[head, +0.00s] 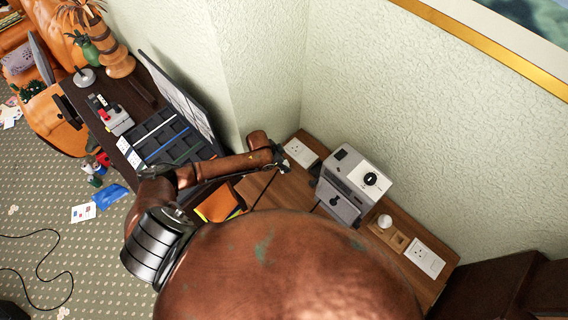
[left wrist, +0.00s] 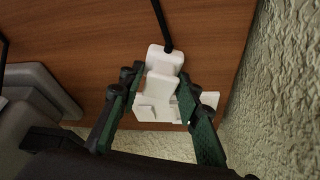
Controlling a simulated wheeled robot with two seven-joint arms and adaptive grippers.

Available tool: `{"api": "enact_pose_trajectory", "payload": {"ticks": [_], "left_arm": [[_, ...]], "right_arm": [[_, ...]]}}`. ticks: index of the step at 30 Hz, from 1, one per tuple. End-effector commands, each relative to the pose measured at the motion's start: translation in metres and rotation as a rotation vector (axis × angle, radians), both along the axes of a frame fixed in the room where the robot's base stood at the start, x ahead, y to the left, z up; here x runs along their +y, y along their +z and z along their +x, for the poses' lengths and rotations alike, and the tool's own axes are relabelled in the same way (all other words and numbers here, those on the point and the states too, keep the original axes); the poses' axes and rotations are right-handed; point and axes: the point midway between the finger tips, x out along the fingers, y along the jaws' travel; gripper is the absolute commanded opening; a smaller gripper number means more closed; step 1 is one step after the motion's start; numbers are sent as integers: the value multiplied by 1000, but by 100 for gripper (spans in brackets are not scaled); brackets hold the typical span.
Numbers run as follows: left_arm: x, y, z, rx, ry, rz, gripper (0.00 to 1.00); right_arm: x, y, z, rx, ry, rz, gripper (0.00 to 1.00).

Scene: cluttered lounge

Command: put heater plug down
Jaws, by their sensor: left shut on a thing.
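A white heater plug (left wrist: 163,60) with a black cord sits between the fingers of my left gripper (left wrist: 158,112) in the left wrist view. The fingers are shut on it. A white socket plate (left wrist: 142,110) lies directly beyond the plug and partly behind it; I cannot tell whether they touch. In the head view my left gripper (head: 279,159) is over the back left end of the wooden surface, beside a white socket plate (head: 300,152). The plug itself is hard to make out there. My right gripper is not in view.
A grey box-shaped appliance (head: 350,184) with a black dial stands right of the gripper on the wooden surface (head: 390,212). A second socket plate (head: 425,257) lies at the right end. The textured wall (head: 350,80) is close behind. A dark desk (head: 150,115) with clutter stands left.

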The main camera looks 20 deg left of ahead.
Motion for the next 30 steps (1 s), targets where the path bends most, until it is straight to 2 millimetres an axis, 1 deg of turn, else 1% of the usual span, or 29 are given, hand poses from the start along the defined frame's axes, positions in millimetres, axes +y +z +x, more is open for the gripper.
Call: {"api": "enact_pose_trajectory", "payload": {"ticks": [1,8,15,18,20,23,30], "left_arm": [[0,0,0,0,0,0,33],[0,0,0,0,0,0,49],[0,0,0,0,0,0,49],[0,4,0,-2,-1,0,49],[0,11,1,-2,-1,1,49],[5,25,-4,-2,-1,1,49],[19,73,-20,-2,-1,2,49]], "right_arm": [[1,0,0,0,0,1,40],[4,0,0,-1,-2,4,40],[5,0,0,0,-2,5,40],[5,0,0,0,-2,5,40],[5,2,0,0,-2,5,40],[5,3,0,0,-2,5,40],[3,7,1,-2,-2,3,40]]}}
